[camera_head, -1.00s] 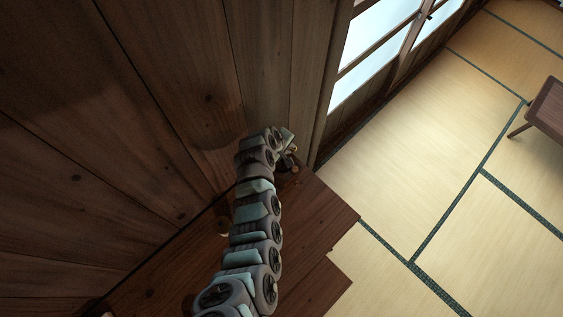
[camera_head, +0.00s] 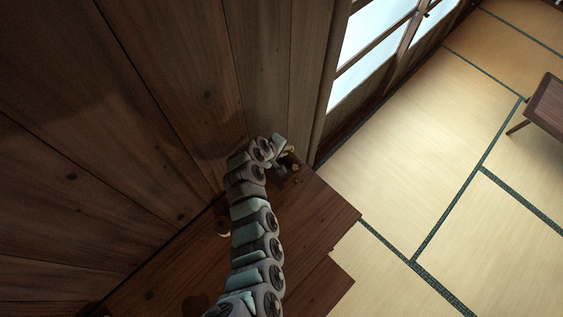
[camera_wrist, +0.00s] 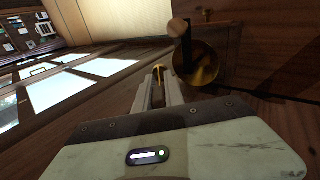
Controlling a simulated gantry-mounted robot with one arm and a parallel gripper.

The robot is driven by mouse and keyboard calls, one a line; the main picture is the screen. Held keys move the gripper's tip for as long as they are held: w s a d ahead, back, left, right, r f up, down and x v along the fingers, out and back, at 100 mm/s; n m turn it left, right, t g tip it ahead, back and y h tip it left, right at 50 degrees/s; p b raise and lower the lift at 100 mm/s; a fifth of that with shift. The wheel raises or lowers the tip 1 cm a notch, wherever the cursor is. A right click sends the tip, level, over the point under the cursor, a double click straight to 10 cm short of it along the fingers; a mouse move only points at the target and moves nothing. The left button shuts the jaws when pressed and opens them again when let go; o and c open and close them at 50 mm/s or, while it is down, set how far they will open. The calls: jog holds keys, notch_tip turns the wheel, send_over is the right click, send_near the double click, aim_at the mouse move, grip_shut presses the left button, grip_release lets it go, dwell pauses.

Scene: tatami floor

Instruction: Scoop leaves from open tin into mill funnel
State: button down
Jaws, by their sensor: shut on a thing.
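In the wrist view the mill's brass funnel (camera_wrist: 203,66) opens just right of my fingertips, with a dark crank and a wooden knob (camera_wrist: 178,27) over its left rim. My gripper (camera_wrist: 160,88) is shut on a small gold-coloured piece, seemingly the scoop (camera_wrist: 157,72), mostly hidden by the fingers. I cannot tell whether it holds leaves. In the head view my gripper (camera_head: 282,146) is at the far end of the wooden counter, close over the mill (camera_head: 291,163), which it partly covers.
The dark wooden counter (camera_head: 315,215) runs along a plank wall (camera_head: 150,110) close on the left. Bright window panes (camera_head: 370,50) stand beyond its far end. Tatami (camera_head: 430,130) lies open on the right, with a low table (camera_head: 546,108) at the edge.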

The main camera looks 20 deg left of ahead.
jog(key=shift+s+f+b, duration=0.1)
jog(key=shift+f+b, duration=0.05)
jog(key=shift+b, duration=0.25)
jog(key=shift+s+a+f+t+h+b, duration=0.15)
jog(key=shift+s+t+b, duration=0.2)
jog(key=shift+b, duration=0.5)
jog(key=shift+s+t+h+b, duration=0.15)
jog(key=shift+t+b, duration=0.3)
jog(key=shift+b, duration=0.4)
jog(key=shift+s+a+f+t+b, duration=0.15)
jog(key=shift+t+b, duration=0.3)
jog(key=shift+b, duration=0.75)
jog(key=shift+s+d+f+t+b, duration=0.15)
jog(key=shift+t+b, duration=0.3)
jog(key=shift+b, duration=0.7)
jog(key=shift+s+a+t+h+b, duration=0.15)
jog(key=shift+t+h+b, duration=0.15)
jog(key=shift+b, duration=1.1)
